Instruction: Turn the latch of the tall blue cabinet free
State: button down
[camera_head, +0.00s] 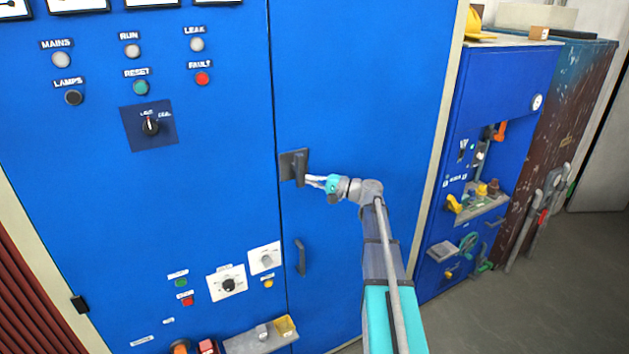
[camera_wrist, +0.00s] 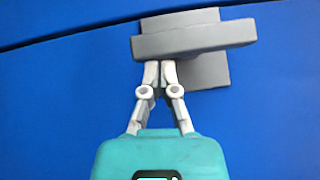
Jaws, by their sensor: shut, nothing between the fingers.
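The tall blue cabinet (camera_head: 350,80) fills the middle of the head view, with a vertical seam between its panel and its door. The latch (camera_head: 299,168) is a dark grey handle on a square plate beside that seam. In the head view its handle stands roughly upright. In the wrist view the latch handle (camera_wrist: 195,38) is a grey bar lying across the picture, in front of its plate (camera_wrist: 208,70). My gripper (camera_head: 308,181) is shut and empty, its tips at the handle's right side. In the wrist view the fingertips (camera_wrist: 160,68) meet the bar's lower edge; whether they press on it I cannot tell.
A dark pull handle (camera_head: 300,257) sits lower on the door. Knobs, lamps and buttons cover the left panel, with a small shelf (camera_head: 262,336) at its bottom. A second blue cabinet (camera_head: 495,110) with tools stands to the right.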

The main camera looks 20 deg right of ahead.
jog(key=shift+f+m+t+b, duration=0.1)
jog(key=shift+m+t+b, duration=0.2)
jog(key=shift+b, duration=0.2)
dwell(0.4)
